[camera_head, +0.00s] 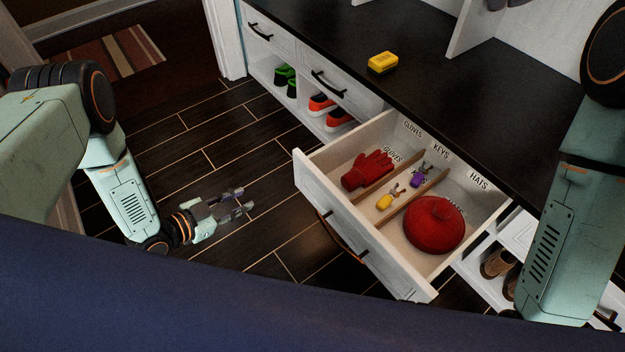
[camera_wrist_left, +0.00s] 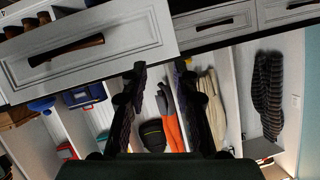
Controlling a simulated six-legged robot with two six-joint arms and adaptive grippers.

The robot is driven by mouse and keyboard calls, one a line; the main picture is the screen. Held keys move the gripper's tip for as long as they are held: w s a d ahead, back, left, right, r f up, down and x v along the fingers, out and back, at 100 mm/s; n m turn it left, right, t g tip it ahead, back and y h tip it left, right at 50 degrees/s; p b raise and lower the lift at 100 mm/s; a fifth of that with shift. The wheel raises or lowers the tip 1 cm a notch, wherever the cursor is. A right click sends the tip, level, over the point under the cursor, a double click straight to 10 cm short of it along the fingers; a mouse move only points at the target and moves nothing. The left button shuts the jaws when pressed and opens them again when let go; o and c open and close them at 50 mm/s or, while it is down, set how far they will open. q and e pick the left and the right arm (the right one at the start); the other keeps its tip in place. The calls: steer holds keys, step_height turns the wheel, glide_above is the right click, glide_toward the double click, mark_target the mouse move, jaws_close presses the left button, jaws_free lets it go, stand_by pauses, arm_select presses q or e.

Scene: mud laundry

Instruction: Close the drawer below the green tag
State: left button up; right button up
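A white drawer (camera_head: 345,220) stands pulled out from the bench under a black top. Inside, dividers separate a red glove (camera_head: 368,170), yellow and purple keys (camera_head: 418,180) and a red hat (camera_head: 434,224). Its dark bar handle (camera_head: 340,238) is on the front. A drawer front with a dark handle (camera_wrist_left: 66,50) also shows at the upper left of the left wrist view. I see no green tag. My left gripper (camera_head: 243,203) is open and empty, left of the drawer front and apart from it. My right arm comes in at the right; its gripper is not visible.
A yellow sponge-like block (camera_head: 382,62) lies on the black top (camera_head: 330,35). Shut drawers (camera_head: 270,35) sit above shelves with green and orange shoes (camera_head: 321,104). Brown shoes (camera_head: 497,263) stand below at the right. The floor (camera_head: 215,135) around my left gripper is clear.

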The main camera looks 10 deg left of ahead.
arm_select(q)
steer(key=d+m, duration=0.1)
steer(key=m, duration=0.1)
steer(key=d+r+m+h, duration=0.1)
steer(key=d+m, duration=0.1)
steer(key=m, duration=0.1)
steer(key=d+m+p, duration=0.1)
steer(key=m, duration=0.2)
steer(key=shift+s+d+r, duration=0.25)
steer(key=shift+s, duration=0.1)
jaws_close()
steer(key=m+h+b, duration=0.1)
steer(key=m+b, duration=0.5)
steer(key=m, duration=0.3)
glide_toward(316, 177)
steer(key=x, duration=0.5)
steer(key=shift+w+d+f, duration=0.15)
steer(key=shift+f, duration=0.15)
steer(key=shift+w+d+r, duration=0.1)
steer(key=shift+w+d, duration=0.25)
